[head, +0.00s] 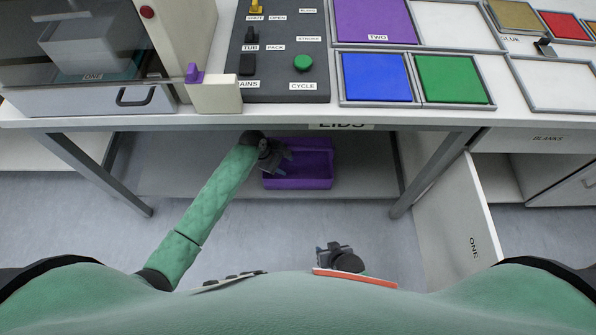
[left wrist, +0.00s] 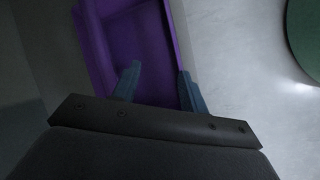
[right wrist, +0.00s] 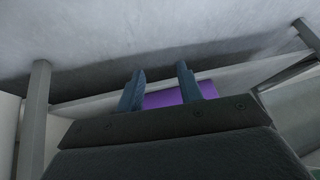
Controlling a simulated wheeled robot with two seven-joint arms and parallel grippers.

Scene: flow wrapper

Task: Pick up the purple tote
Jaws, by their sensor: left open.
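The purple tote (head: 300,181) is an open box on the low shelf under the table in the head view. My left gripper (head: 284,156) is at the tote's left side, over its rim. In the left wrist view the open left fingers (left wrist: 158,88) overlap the tote (left wrist: 120,45), with its right wall near the right finger; contact cannot be told. My right gripper (head: 330,250) is low in front of the shelf, apart from the tote. In the right wrist view its fingers (right wrist: 158,88) are spread, with the purple tote (right wrist: 180,94) beyond them.
The low shelf (head: 365,180) has free room right of the tote. The table (head: 290,120) is overhead, with legs (head: 430,175) on both sides. An open cabinet door (head: 455,225) marked ONE stands at the right. The floor in front is clear.

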